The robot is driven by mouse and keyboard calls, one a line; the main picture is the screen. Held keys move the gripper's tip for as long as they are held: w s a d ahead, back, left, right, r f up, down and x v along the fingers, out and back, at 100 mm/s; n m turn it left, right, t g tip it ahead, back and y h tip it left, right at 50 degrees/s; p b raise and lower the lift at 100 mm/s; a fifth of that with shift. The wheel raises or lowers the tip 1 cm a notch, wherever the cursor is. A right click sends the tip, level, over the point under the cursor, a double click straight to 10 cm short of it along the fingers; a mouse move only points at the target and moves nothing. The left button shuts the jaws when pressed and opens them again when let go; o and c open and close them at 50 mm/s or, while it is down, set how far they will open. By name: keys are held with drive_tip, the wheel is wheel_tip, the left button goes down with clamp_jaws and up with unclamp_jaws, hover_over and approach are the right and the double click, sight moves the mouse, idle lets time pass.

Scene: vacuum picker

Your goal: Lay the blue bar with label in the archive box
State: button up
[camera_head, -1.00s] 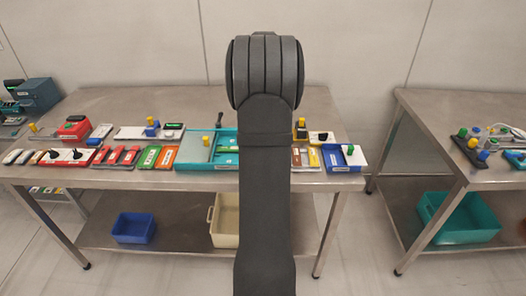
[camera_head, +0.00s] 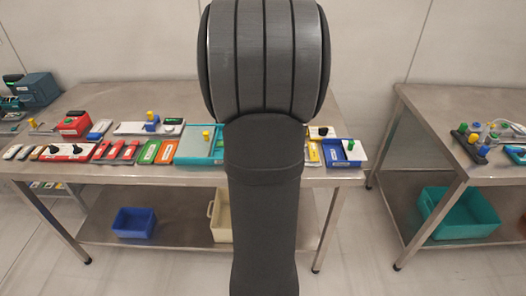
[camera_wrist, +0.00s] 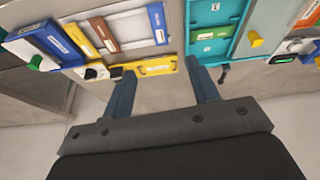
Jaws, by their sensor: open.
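In the head view the teal box (camera_head: 180,175) is partly hidden by my arm, which also hides my gripper and the bar.
A blue tray (camera_head: 335,161) with a white panel stands at the table's right front. Red, green and orange pieces (camera_head: 149,151) line the left front. A yellow piece (camera_wrist: 155,67) lies between the finger lines in the wrist view. A blue bin (camera_head: 133,223) is on the lower shelf.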

drive_tip(key=shift+m, duration=0.5)
drive_tip(key=x, duration=1.7)
drive_tip(key=shift+w+d+f, duration=0.1)
drive_tip(key=shift+d+f, duration=0.05)
drive_tip(key=c, duration=1.1)
drive_tip(key=shift+c, duration=0.2)
